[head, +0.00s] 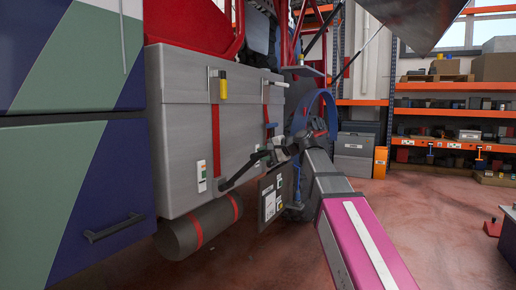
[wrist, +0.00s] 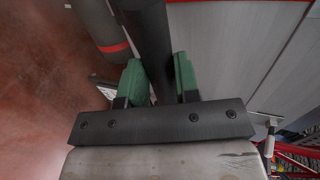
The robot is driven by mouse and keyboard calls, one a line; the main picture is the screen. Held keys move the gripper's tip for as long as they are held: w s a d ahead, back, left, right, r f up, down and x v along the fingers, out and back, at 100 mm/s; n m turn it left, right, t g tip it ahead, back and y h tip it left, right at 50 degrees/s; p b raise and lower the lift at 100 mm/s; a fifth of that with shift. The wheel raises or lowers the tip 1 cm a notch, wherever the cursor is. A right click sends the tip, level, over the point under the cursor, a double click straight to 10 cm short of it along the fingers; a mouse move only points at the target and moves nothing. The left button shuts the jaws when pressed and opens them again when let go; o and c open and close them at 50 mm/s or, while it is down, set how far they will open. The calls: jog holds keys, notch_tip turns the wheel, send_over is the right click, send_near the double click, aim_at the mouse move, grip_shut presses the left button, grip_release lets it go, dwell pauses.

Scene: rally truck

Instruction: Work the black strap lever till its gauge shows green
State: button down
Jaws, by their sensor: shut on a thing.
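The black strap lever (head: 238,175) sticks out from the lower end of a red strap (head: 216,140) on the grey metal box (head: 180,125), slanting up to the right. My gripper (head: 268,156) is at the lever's outer end. In the wrist view the green finger pads of my gripper (wrist: 160,78) are on both sides of the black lever (wrist: 148,30), shut on it. A small white gauge plate (head: 202,176) sits left of the strap's lower end; its reading is too small to tell.
A yellow handle (head: 223,84) sits at the strap's top. A dark cylinder (head: 200,228) hangs below the box. Shelves (head: 450,90) stand at the back right; the floor (head: 420,215) there is mostly clear.

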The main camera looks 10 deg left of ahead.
jog(key=shift+s+d+f, duration=0.25)
jog(key=shift+d+f, duration=0.25)
jog(key=shift+f, duration=0.35)
jog(key=c, duration=0.8)
grip_release()
jog(key=shift+a, duration=0.1)
jog(key=shift+c, duration=0.2)
jog(key=v, duration=1)
jog(key=shift+d, duration=0.4)
jog(key=shift+s+r, duration=0.1)
